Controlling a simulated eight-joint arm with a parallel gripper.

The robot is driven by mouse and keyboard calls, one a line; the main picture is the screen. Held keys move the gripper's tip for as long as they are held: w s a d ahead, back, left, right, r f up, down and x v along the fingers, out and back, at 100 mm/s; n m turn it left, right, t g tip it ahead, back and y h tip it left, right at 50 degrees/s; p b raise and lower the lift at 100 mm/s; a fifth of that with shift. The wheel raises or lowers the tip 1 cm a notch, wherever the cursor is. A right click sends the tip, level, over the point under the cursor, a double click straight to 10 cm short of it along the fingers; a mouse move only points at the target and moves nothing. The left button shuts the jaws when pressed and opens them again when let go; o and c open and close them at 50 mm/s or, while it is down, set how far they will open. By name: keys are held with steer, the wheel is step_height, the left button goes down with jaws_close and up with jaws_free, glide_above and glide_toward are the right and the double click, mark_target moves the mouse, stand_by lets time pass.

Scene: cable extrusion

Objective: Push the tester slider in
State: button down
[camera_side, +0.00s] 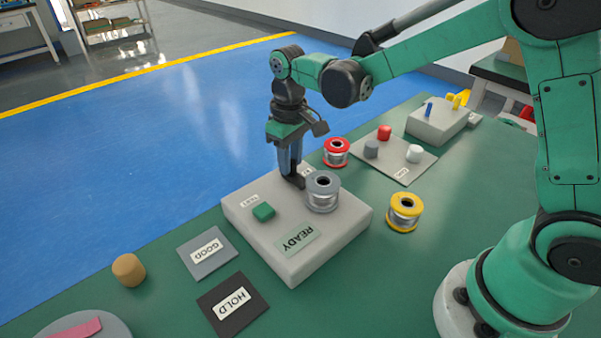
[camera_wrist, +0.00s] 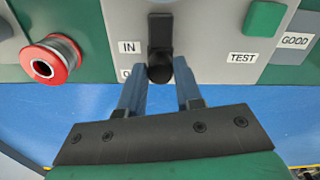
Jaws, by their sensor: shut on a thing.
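The tester is a pale grey box (camera_side: 334,240) with a green button (camera_side: 264,211), a READY panel (camera_side: 297,238) and a TEST label. In the wrist view its slider is a black knob (camera_wrist: 160,73) on a dark track (camera_wrist: 160,32). An IN label (camera_wrist: 129,47) is beside the track, and a partly hidden label starting with O is nearer the knob. My gripper (camera_side: 292,179) points down at the tester's far edge. In the wrist view my gripper (camera_wrist: 161,76) has its two fingers on either side of the knob, shut on it.
A grey-rimmed spool (camera_side: 323,192) stands on the tester close to my gripper. A red spool (camera_side: 336,152) and a yellow spool (camera_side: 404,212) stand nearby. GOOD (camera_side: 208,252) and HOLD (camera_side: 233,304) plates and a tan cylinder (camera_side: 128,269) lie at the left front.

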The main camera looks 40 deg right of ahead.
mark_target(295, 176)
steer(key=shift+s, duration=0.65)
steer(key=c, duration=0.6)
jaws_free()
steer(key=shift+r, duration=0.1)
steer(key=shift+r, duration=2.7)
